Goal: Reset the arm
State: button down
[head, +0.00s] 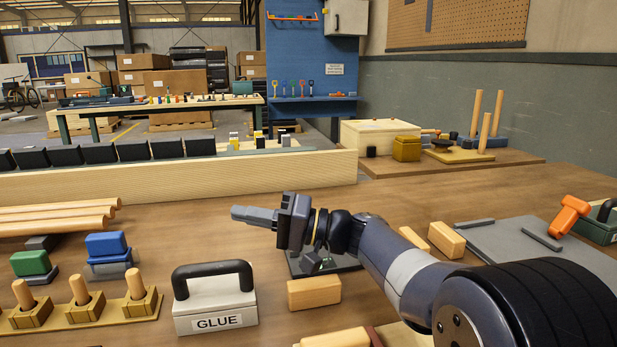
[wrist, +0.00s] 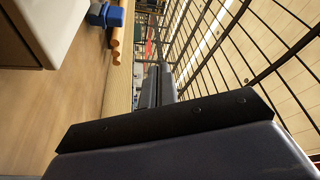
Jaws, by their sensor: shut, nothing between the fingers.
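My gripper (head: 254,216) is in the middle of the head view, at the end of my arm, which reaches in from the lower right. Its fingers point left and are shut with nothing between them. It is held above the wooden table (head: 220,224), apart from everything on it. In the wrist view the shut fingers (wrist: 157,85) point away, and the scene appears turned on its side. The white box marked GLUE (head: 214,303), with a black handle, stands on the table below and left of the gripper.
A blue block (head: 106,244), a green block (head: 31,263) and a rack with pegs (head: 110,308) stand at left. Wooden rods (head: 58,217) lie behind them. A wooden block (head: 314,292) lies below my arm. A long low wooden wall (head: 180,180) crosses behind. A grey mat (head: 500,243) lies at right.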

jog(key=shift+w+a+m+p, duration=0.1)
jog(key=shift+w+m+p, duration=0.15)
jog(key=shift+m+p, duration=0.2)
jog(key=shift+f+b, duration=0.15)
jog(key=shift+b, duration=0.25)
